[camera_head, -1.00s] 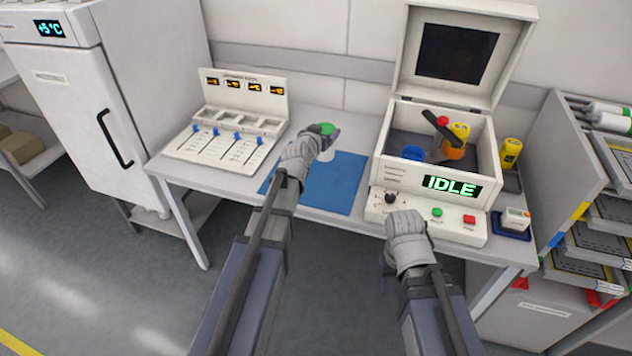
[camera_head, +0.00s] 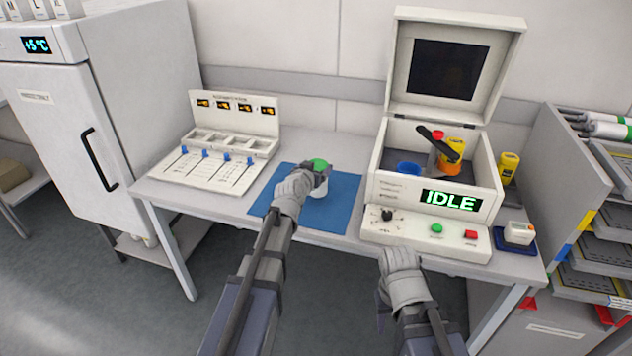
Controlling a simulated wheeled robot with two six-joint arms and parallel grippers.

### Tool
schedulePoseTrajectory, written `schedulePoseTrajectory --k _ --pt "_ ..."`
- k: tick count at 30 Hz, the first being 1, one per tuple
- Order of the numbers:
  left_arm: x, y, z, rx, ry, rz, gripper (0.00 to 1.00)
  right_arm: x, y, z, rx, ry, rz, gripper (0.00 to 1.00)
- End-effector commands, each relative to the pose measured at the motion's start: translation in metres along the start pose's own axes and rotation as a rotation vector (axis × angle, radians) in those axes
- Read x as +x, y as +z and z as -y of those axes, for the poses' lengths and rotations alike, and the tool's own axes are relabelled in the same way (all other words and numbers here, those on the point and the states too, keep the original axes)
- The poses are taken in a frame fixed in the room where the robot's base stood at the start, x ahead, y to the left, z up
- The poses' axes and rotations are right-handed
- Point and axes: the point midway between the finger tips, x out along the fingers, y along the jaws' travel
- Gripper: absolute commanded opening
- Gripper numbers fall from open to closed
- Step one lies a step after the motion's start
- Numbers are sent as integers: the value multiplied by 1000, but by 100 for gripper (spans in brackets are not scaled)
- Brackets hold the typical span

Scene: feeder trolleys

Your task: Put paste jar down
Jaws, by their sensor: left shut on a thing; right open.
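The paste jar (camera_head: 319,188) is white with a green lid and is over the blue mat (camera_head: 343,212) on the bench. My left gripper (camera_head: 318,177) is shut on the jar, which looks upright. The gripper hides part of the jar, and I cannot tell whether its base touches the mat. My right gripper (camera_head: 393,253) is open and empty at the bench's front edge, below the machine's control panel. Its fingertips are hidden behind the wrist.
An open-lidded machine (camera_head: 432,190) showing IDLE stands right of the mat, with a yellow jar and blue cup inside. A slotted rack (camera_head: 222,155) stands to the left. A yellow jar (camera_head: 508,167) and a small scale-like device (camera_head: 519,233) are at right. The fridge (camera_head: 95,130) is far left.

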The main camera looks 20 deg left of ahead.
Motion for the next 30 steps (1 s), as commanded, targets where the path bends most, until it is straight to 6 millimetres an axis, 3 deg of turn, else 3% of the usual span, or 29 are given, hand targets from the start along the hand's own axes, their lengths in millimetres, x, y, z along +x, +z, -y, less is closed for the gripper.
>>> schedulePoseTrajectory --k 11,24,25,28,30 --pt "11 36 0 0 -1 -2 0 38 -2 4 0 0 0 50" --pt "12 38 0 0 -1 -2 0 40 -2 4 0 0 0 50" --pt "12 37 0 0 0 0 87 39 -2 4 0 0 0 50" --pt "11 37 0 0 0 0 98 38 -2 4 0 0 0 50" --pt "11 37 0 0 0 0 100 38 -2 4 0 0 0 50"
